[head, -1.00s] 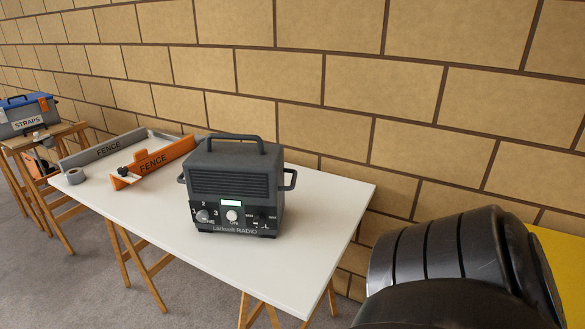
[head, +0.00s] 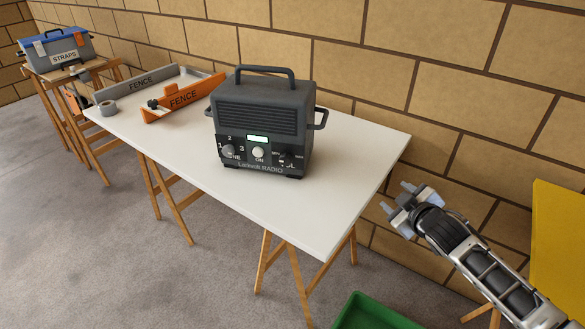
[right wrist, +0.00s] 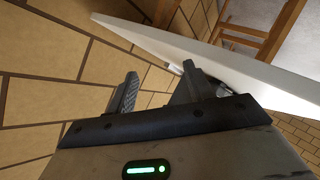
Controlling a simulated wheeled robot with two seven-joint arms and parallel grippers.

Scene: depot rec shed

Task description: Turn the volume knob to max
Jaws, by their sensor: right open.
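A dark grey radio (head: 258,112) with a top handle stands upright on a white table, its front facing me. The dark volume knob (head: 286,158) is at the right of its front panel, by the partly hidden lettering "VOL"; its pointer is too small to read. A tuning knob (head: 228,151) is at the left and a pale ON button (head: 259,153) in the middle, under a lit display. My right gripper (head: 397,197) is open and empty, off the table's right edge and apart from the radio. The right wrist view shows its spread fingers (right wrist: 160,84). My left gripper is not in view.
The white table (head: 345,185) has bare surface around the radio. A green bin (head: 372,312) is below, a yellow surface (head: 560,240) at right, and a brick wall behind.

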